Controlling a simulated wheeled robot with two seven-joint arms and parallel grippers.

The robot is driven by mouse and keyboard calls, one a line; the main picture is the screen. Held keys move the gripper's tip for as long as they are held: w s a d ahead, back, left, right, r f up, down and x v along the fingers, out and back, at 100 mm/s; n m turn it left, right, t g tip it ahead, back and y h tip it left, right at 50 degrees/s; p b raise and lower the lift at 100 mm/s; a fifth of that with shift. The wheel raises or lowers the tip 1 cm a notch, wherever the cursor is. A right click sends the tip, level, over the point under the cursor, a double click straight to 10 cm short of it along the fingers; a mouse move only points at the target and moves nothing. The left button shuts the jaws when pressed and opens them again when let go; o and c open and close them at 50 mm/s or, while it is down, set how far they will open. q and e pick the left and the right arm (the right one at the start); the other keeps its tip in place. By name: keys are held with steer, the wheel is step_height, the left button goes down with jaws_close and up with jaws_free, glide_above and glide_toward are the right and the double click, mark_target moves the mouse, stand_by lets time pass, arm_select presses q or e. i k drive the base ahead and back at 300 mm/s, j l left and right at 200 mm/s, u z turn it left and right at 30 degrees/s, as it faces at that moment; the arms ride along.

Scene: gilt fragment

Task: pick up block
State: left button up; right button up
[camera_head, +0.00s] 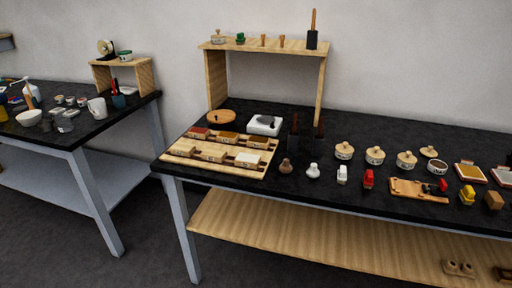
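Several small block-like pieces stand in a row on the black tabletop (330,193) at the right. I cannot tell which one is the task's block. None of them is held. Neither of my grippers shows in the head view.
A wooden tray (173,157) with several coloured pieces lies at the table's left end. A tall wooden shelf (217,75) stands behind it. Lidded pots (375,155) line the middle. Another cluttered table (75,138) stands left, across a floor gap.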

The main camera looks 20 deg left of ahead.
mark_target(226, 137)
steer(key=i+j+z, duration=0.35)
steer(key=j, duration=0.55)
steer(key=j+z, duration=0.35)
steer(key=j, duration=0.55)
steer(key=j+z, duration=0.35)
steer(key=j, duration=0.65)
steer(key=i, duration=0.05)
